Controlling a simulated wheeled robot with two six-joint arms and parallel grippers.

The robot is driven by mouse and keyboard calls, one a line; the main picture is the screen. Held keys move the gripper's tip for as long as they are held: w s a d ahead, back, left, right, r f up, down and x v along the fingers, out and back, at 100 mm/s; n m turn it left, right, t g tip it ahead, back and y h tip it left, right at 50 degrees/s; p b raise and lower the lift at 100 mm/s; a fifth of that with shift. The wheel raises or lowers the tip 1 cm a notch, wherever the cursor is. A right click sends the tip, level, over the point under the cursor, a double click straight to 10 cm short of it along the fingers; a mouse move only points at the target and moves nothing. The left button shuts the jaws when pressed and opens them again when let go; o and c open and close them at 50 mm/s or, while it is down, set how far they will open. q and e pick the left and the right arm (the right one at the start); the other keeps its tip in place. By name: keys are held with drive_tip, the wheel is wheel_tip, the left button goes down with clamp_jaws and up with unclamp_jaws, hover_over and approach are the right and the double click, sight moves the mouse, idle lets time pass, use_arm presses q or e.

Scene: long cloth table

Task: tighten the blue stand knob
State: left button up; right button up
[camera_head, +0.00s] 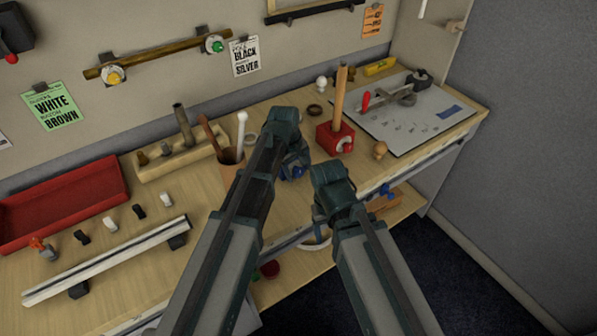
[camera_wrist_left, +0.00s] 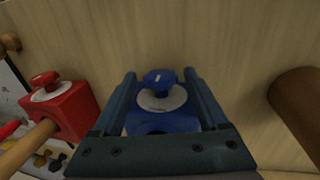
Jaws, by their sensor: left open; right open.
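The blue stand (camera_head: 293,171) is on the table just under my left gripper, which hides much of it in the head view. In the left wrist view, its blue knob (camera_wrist_left: 159,78) sits on a pale round disc on the blue block (camera_wrist_left: 165,122). My left gripper (camera_wrist_left: 162,88) is open, with one finger on each side of the knob. Gaps show between the knob and both fingers. My right gripper (camera_head: 322,210) is lower and to the right, near the table's front edge, open and apart from the stand; its fingertips are not clearly seen.
A red stand (camera_head: 335,138) with a wooden rod is right of the blue stand; its red knob (camera_wrist_left: 44,79) shows in the wrist view. A brown cup (camera_head: 231,160) holding tools stands left. A grey board (camera_head: 420,122) lies at right, a red tray (camera_head: 65,203) far left.

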use_arm(q)
clamp_jaws()
idle(0.3)
drive_tip(key=shift+w+d+g+y, duration=0.15)
drive_tip(key=shift+g+y, duration=0.15)
drive_tip(key=shift+y, duration=0.2)
drive_tip(key=shift+w+d+g+y, duration=0.15)
drive_tip(key=shift+g+y, duration=0.25)
drive_tip(key=shift+y, duration=0.2)
drive_tip(key=shift+d+f+g+y+b, duration=0.15)
drive_tip(key=shift+g+y+b, duration=0.25)
drive_tip(key=shift+g+y, duration=0.55)
drive_tip(key=shift+g+y+b, duration=0.25)
drive_tip(key=shift+y+b, duration=0.15)
drive_tip(key=shift+y, duration=0.25)
